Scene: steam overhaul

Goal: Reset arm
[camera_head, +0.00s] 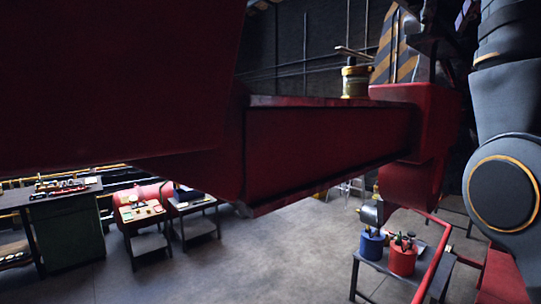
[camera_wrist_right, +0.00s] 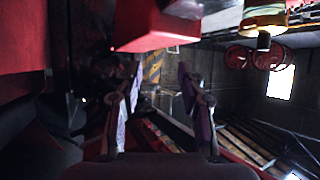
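My right gripper (camera_wrist_right: 160,98) shows in the right wrist view with its two fingers spread apart. I see nothing held between them. In the head view it is a dark shape (camera_head: 440,32) at the top right, close to the end of a big red beam (camera_head: 325,145). My right arm (camera_head: 505,190) stands bent along the right edge. A brass cup-like fitting (camera_head: 355,82) with a thin bar on top sits on the beam. It also seems to show at the top right of the wrist view (camera_wrist_right: 264,20). My left gripper is not in view.
The red beam and the large red body (camera_head: 110,80) fill much of the head view. A small table with a blue can (camera_head: 371,246) and a red can (camera_head: 402,260) stands lower right. A green cabinet (camera_head: 65,235) and small tables stand left. The floor between is clear.

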